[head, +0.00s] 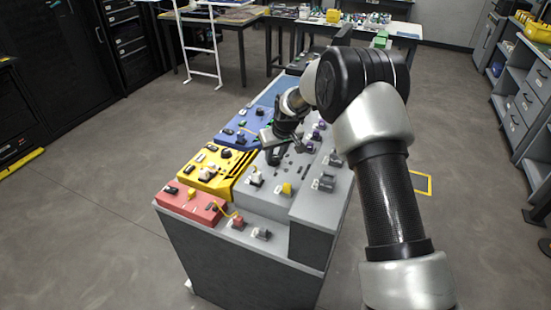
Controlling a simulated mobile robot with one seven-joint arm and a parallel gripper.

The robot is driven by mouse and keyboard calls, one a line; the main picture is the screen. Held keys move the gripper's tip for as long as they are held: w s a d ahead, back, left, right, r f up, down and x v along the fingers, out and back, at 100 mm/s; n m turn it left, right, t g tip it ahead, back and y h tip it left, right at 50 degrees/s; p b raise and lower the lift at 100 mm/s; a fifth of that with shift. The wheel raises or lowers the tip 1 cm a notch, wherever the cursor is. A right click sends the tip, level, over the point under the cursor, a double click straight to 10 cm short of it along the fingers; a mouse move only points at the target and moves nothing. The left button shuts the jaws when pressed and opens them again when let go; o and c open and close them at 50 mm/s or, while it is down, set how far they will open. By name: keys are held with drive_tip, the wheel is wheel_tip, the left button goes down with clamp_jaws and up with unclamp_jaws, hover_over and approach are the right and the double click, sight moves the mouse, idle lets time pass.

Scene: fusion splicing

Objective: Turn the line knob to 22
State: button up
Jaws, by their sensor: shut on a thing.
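My gripper (273,150) is at the far middle of the grey console (228,258), low over its top, near the blue panel. It is shut on a small part there, which I take to be the line knob. The fingers and wrist hide that part, and no dial mark or number can be read at this size. My arm reaches in from the right and covers part of the console's far right side.
A blue panel (232,139), a yellow panel (218,185) and a red panel (178,201) line the console's left side. A yellow knob (287,188) stands near its front. Shelves (519,108) stand at right. The floor on both sides is open.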

drive_tip(key=shift+a+m+h+b, duration=0.2)
drive_tip(key=shift+m+h+b, duration=0.6)
drive_tip(key=shift+m, duration=1.1)
drive_tip(key=o, duration=1.1)
drive_tip(key=shift+t, duration=0.3)
drive_tip(key=shift+c, duration=0.2)
drive_tip(key=a+v, duration=0.1)
drive_tip(key=v, duration=1.6)
drive_tip(key=shift+d+r, duration=0.25)
drive_tip(key=shift+d, duration=0.25)
drive_tip(key=shift+s+r, duration=0.1)
